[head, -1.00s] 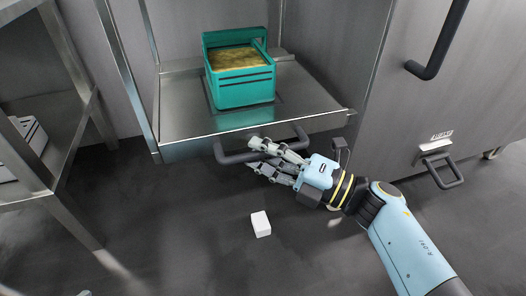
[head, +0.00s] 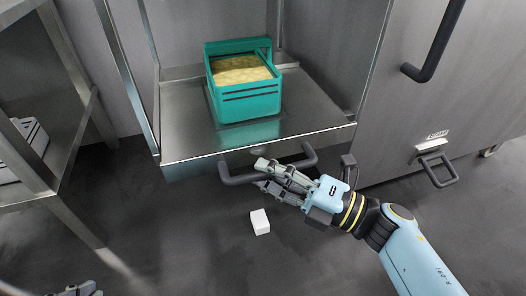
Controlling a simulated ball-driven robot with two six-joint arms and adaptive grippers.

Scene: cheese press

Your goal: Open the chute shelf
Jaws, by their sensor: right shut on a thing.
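The chute shelf (head: 185,145) is a flat metal tray at the opening of the steel machine, with a dark grey bar handle (head: 237,180) on its front edge. My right gripper (head: 268,172) is shut on the handle, its fingers around the middle of the bar. A teal crate (head: 262,104) with a yellowish content stands upright on the shelf. My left gripper (head: 82,289) shows only in part at the bottom left edge, too cut off to tell its state.
A white block (head: 260,222) lies on the dark floor below the shelf. A metal rack (head: 75,215) stands at the left with a white crate (head: 32,135) on it. A large dark handle (head: 437,45) and a lower latch handle (head: 440,172) are on the right panel.

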